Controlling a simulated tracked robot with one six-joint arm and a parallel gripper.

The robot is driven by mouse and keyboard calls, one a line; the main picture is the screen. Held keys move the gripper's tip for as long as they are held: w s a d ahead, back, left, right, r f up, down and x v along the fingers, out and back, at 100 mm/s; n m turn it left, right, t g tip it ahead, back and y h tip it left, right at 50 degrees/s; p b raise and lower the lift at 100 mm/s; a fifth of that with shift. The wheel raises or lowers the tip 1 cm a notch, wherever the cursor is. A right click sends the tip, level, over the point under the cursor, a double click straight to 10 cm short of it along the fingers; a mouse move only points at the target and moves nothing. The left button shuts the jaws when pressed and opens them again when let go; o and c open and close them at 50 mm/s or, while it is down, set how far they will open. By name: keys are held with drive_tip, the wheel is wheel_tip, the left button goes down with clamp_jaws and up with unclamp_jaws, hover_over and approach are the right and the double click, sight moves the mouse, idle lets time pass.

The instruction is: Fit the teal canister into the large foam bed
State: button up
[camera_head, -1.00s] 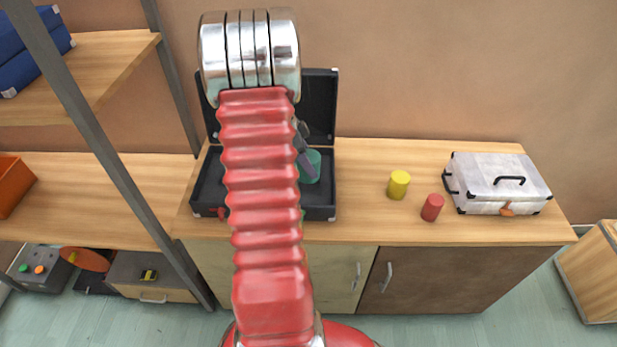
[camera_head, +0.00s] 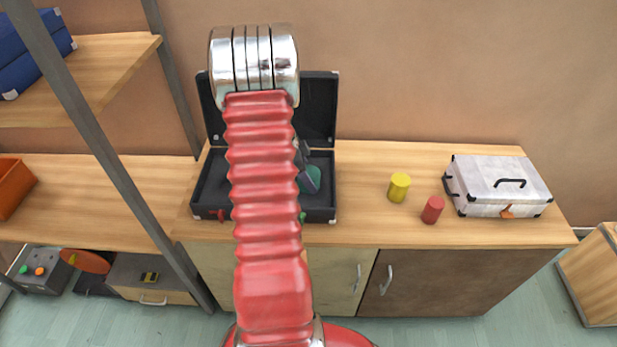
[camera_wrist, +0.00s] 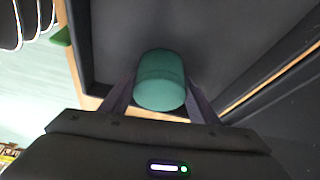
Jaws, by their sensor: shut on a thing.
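The teal canister (camera_wrist: 160,82) is between the two fingers of my gripper (camera_wrist: 158,100) in the wrist view. My gripper is shut on it. In the head view the canister (camera_head: 311,178) shows beside my arm, inside the right part of the open black case (camera_head: 325,208), with a finger in front of it. The case's dark inner floor and walls surround the canister in the wrist view. I cannot tell whether the canister touches the floor. My arm hides the middle of the case, and I cannot make out the large foam bed.
The case's raised lid (camera_head: 318,105) stands behind my gripper. A yellow cylinder (camera_head: 399,187) and a red cylinder (camera_head: 433,210) stand on the counter (camera_head: 365,225) to the right. A closed silver case (camera_head: 495,185) is farther right. A shelf post (camera_head: 95,130) rises at the left.

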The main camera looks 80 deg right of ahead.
drive_tip(key=shift+f, duration=0.1)
drive_tip(key=o, duration=1.2)
drive_tip(key=shift+c, duration=0.2)
drive_tip(key=v, duration=1.2)
drive_tip(key=shift+s, duration=0.1)
